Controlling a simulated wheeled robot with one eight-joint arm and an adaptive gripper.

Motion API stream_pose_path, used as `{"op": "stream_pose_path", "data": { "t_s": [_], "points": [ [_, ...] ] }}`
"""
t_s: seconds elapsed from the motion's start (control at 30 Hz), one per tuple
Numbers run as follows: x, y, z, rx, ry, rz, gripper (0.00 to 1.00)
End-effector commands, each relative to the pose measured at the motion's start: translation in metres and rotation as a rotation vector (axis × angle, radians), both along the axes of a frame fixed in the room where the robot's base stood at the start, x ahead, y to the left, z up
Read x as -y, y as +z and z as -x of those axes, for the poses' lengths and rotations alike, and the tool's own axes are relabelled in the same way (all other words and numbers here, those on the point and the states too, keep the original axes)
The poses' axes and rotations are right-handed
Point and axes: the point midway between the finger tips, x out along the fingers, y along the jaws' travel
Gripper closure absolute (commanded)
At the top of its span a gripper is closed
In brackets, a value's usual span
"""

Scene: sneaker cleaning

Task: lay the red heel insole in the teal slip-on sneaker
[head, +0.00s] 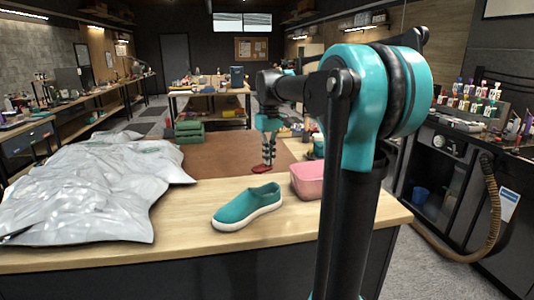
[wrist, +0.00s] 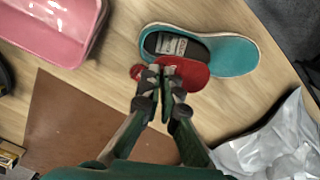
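The teal slip-on sneaker (head: 245,206) stands upright on the wooden tabletop, its white sole down and its toe toward the front left in the head view. In the wrist view the sneaker (wrist: 233,54) lies at the top, its opening showing a dark inside with a pale printed label. My gripper (head: 267,165) is behind the sneaker in the head view, pointing down. Its fingertips (wrist: 161,82) are close together on the red heel insole (wrist: 187,74). The insole (head: 261,170) overlaps the near edge of the sneaker's opening in the wrist view; its height above it is unclear.
A pink bin (head: 306,180) stands right of the sneaker. A crumpled silver-grey sheet (head: 85,190) covers the left of the table. A brown mat (head: 215,157) lies behind, with green folded stacks (head: 189,132) at its left. Bare wood (head: 190,232) surrounds the sneaker.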

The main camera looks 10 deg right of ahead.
Motion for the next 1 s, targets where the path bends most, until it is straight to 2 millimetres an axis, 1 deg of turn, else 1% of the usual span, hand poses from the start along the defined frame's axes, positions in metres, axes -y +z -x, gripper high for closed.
{"op": "stream_pose_path", "data": {
  "t_s": [0.27, 1.0],
  "points": [
    [0.001, -0.014, -0.001, 0.0, 0.02, 0.0, 1.0],
    [0.0, -0.081, -0.001, 0.0, 0.018, 0.0, 1.0]
  ]
}}
